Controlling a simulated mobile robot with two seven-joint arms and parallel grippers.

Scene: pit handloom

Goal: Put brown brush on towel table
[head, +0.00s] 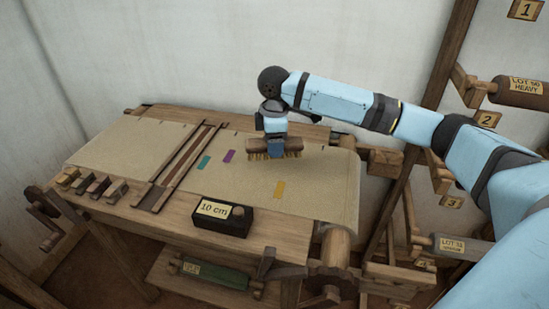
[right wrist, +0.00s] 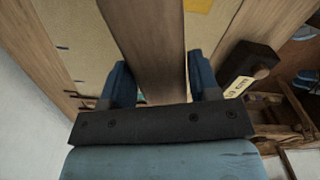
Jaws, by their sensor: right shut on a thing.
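The brown brush (head: 290,146) has a wooden back and pale bristles pointing down. My right gripper (head: 274,141) is shut on its wooden back, over the beige cloth (head: 325,185) on the wooden loom table (head: 180,226). I cannot tell whether the bristles touch the cloth. In the right wrist view the brush's brown back (right wrist: 148,45) runs between the two blue fingers of the gripper (right wrist: 160,88). No separate towel table can be made out. My left gripper is not in view.
A black block labelled 10 cm (head: 222,216) sits at the table's front edge. Several small wooden blocks (head: 92,186) lie at the left. Teal, purple and yellow (head: 279,188) marks are on the cloth. A rack with labelled rolls (head: 520,92) stands at the right.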

